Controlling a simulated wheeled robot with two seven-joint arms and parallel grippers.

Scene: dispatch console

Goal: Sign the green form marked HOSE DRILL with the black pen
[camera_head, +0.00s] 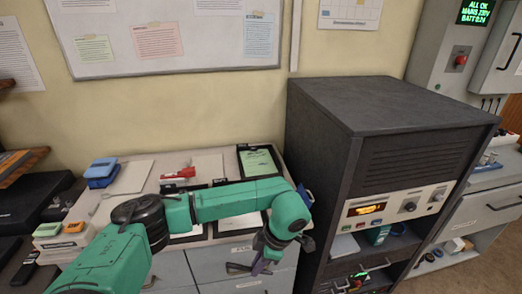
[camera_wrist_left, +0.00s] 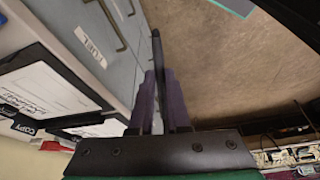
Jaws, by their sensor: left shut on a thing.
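A green form (camera_head: 258,162) lies on a black clipboard at the back right of the counter in the head view; its heading is too small to read. My left gripper (camera_head: 260,266) hangs in front of the counter's drawers, below and in front of the green form and apart from it. In the left wrist view, my left gripper (camera_wrist_left: 161,100) has its purple fingers shut on the black pen (camera_wrist_left: 157,50), which sticks out beyond the fingertips. My left arm hides part of the counter. My right gripper is not in view.
Other clipboards with white forms show beside my arm, one clearly in the left wrist view (camera_wrist_left: 42,92). A red stamp-like object (camera_head: 178,174) and a blue object (camera_head: 102,170) are on the counter. A tall dark cabinet (camera_head: 390,105) stands close on the right.

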